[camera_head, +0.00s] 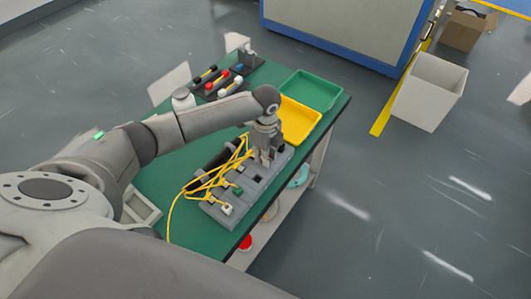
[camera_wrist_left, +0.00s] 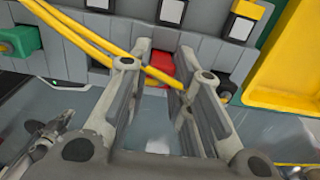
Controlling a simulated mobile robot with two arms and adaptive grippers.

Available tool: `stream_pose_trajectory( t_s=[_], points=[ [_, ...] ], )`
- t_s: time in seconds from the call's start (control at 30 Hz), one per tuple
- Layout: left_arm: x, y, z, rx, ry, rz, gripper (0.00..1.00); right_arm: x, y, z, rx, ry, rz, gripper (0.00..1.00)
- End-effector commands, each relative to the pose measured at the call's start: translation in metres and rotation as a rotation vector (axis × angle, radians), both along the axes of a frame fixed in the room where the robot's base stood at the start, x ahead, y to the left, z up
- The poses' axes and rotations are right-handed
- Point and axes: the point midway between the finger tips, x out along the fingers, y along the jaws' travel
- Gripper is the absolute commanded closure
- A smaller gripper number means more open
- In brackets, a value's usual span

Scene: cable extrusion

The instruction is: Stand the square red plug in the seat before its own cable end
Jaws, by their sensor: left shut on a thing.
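The grey block with a row of square seats (camera_head: 246,206) lies along the table's near right edge; it also shows in the left wrist view (camera_wrist_left: 122,37). My left gripper (camera_head: 264,158) points down at the block's far part. In the left wrist view its fingers are closed on the square red plug (camera_wrist_left: 161,64), which is partly hidden behind them and a cable. The plug is at the block; whether it stands fully in a seat I cannot tell. Yellow cables (camera_wrist_left: 90,38) cross in front of it. My right gripper is out of view.
A green plug (camera_head: 237,190) and a white plug (camera_head: 226,208) stand in the block's nearer part. A yellow tray (camera_head: 298,122) and a green tray (camera_head: 312,90) lie beyond. Racks of coloured parts (camera_head: 217,83) stand further back. Loose yellow cables (camera_head: 205,182) lie over the block's left side.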

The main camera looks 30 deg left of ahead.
Motion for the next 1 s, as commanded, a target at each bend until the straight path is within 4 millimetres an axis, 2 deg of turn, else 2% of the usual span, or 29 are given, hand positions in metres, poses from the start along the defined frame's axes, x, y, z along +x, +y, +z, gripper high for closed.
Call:
stream_pose_trajectory(
  t_s=[0.2, 0.23, 0.4, 0.77, 0.87, 1.0],
  points=[
    [0.0, 0.0, -0.005, 0.0, 0.001, 0.0, 0.96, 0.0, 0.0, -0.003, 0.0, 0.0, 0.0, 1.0],
    [0.0, 0.0, -0.005, 0.0, 0.0, 0.0, 0.77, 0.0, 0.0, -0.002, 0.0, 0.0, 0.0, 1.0],
    [0.0, 0.0, -0.004, 0.0, 0.0, 0.0, 0.55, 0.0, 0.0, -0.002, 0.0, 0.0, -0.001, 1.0],
    [0.0, 0.0, -0.002, 0.0, -0.001, 0.0, 0.55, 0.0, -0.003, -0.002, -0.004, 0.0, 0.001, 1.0],
    [0.001, 0.0, 0.008, 0.0, -0.003, 0.0, 0.55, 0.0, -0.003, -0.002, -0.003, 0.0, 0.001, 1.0],
    [0.002, 0.0, 0.034, -0.001, -0.006, -0.001, 0.55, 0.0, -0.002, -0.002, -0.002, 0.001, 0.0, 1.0]
  ],
)
